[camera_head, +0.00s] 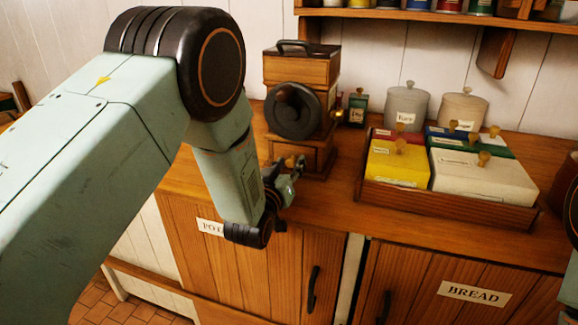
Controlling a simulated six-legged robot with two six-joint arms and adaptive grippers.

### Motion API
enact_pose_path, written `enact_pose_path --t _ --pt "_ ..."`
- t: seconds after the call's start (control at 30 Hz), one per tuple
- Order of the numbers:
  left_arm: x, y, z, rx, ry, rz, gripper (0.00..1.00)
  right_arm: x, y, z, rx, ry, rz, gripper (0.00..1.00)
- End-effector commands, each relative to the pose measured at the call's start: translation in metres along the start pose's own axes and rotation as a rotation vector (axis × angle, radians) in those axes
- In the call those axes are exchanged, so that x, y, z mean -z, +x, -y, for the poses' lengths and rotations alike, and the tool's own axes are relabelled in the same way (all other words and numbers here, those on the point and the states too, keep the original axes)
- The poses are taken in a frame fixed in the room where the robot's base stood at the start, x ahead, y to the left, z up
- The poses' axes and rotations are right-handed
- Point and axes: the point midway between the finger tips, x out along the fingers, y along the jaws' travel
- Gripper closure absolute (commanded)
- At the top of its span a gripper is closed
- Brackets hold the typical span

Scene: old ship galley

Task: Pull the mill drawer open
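The mill (300,68) is a wooden box with a dark round wheel on its front, standing upright on the wooden counter near the wall. Its lower wooden part with the mill drawer (316,160) shows below the wheel, partly hidden by my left gripper. My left gripper (292,172) is right in front of this lower part, at the end of my pale green arm. It is small and dark here, so I cannot tell whether its fingers are open or shut, or whether they touch the drawer knob. I see no clear gap in the drawer front. My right gripper is not in view.
A wooden tray (450,206) with several coloured boxes stands right of the mill. Behind are a small green tin (357,108) and two lidded jars (407,106). A shelf (440,17) hangs above. Bare counter (335,205) lies between mill and tray.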

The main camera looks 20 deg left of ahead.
Motion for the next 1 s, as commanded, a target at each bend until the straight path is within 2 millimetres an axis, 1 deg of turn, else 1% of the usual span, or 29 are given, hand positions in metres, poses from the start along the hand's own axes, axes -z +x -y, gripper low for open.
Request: enact_pose_path --t 0.03,0.07,0.43,1.0 --pt "0.0000 -0.0002 0.0002 0.000 0.000 0.000 0.66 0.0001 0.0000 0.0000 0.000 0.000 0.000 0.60" --pt "0.0000 -0.0002 0.0002 0.000 0.000 0.000 0.69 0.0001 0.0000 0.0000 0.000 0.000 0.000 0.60" --pt "0.0000 -0.0003 -0.0001 0.000 0.000 0.000 1.00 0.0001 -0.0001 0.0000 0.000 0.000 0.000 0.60" --pt "-0.0002 -0.0002 -0.0002 0.000 0.000 0.001 1.00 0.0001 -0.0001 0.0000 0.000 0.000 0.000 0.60"
